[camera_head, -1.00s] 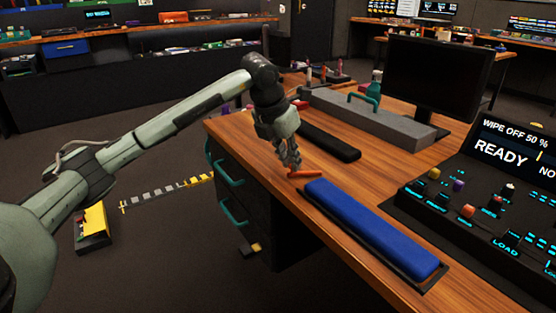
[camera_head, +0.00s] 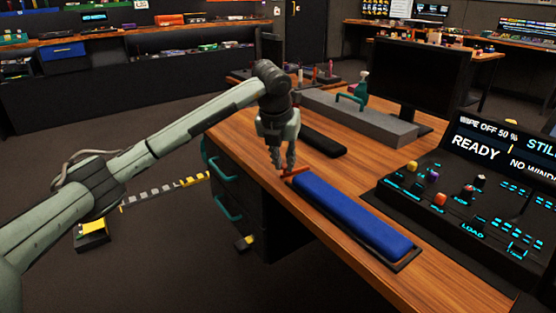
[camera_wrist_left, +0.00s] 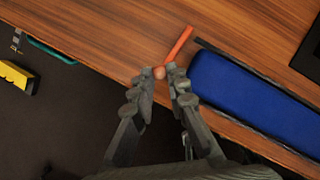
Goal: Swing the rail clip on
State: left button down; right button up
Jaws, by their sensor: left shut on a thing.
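An orange-red clip (camera_head: 293,171) lies at the far end of a blue padded rest (camera_head: 352,214), near the desk's left edge. In the left wrist view the clip (camera_wrist_left: 178,45) shows as a thin bar slanting up and right, with a rounded end between my fingertips. The blue rest (camera_wrist_left: 245,95) is just right of it there. My left gripper (camera_head: 284,170) points down and is shut on the clip's near end; it also shows in the left wrist view (camera_wrist_left: 160,73). My right gripper is not in view.
The wooden desk (camera_head: 395,168) carries a control panel (camera_head: 470,190) on the right, a monitor (camera_head: 420,78), a grey block with a teal handle (camera_head: 360,115) and a black pad (camera_head: 323,141). Drawers with teal handles (camera_head: 222,172) are below the desk's left edge.

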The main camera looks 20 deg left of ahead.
pick_arm(q)
jog(key=shift+w, duration=0.1)
jog(key=c, duration=1.5)
grip_release()
jog(key=shift+o, duration=0.2)
jog(key=v, duration=1.2)
